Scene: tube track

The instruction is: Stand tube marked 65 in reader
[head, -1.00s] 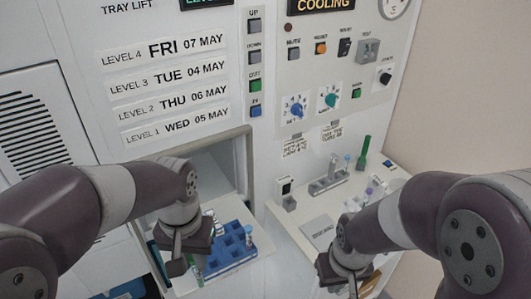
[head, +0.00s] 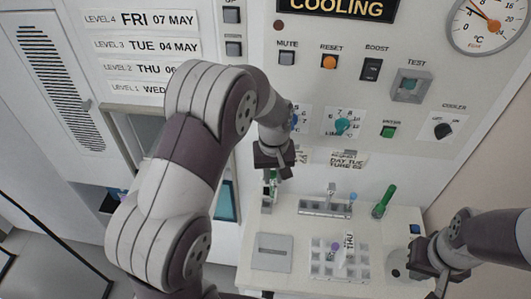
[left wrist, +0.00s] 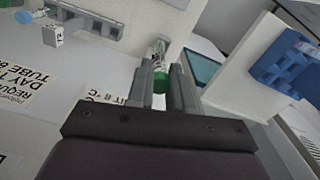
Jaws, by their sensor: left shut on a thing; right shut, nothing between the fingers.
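My left gripper (head: 271,172) is shut on a tube (head: 272,184) and holds it near the panel, above the left side of the white bench. In the left wrist view the held tube (left wrist: 160,70) shows clear glass and a green part between the fingers (left wrist: 165,88); no number on it is readable. A request card (head: 347,160) on the panel names a day and a tube, in small print. I cannot clearly pick out the reader; the area under the left gripper is partly hidden. My right gripper (head: 436,284) is shut and empty at the bench's right front.
A white rack (head: 325,272) with tubes and a tag marked THU stands at the bench front. A grey plate (head: 272,252) lies left. A blue rack (left wrist: 285,65) shows in the left wrist view.

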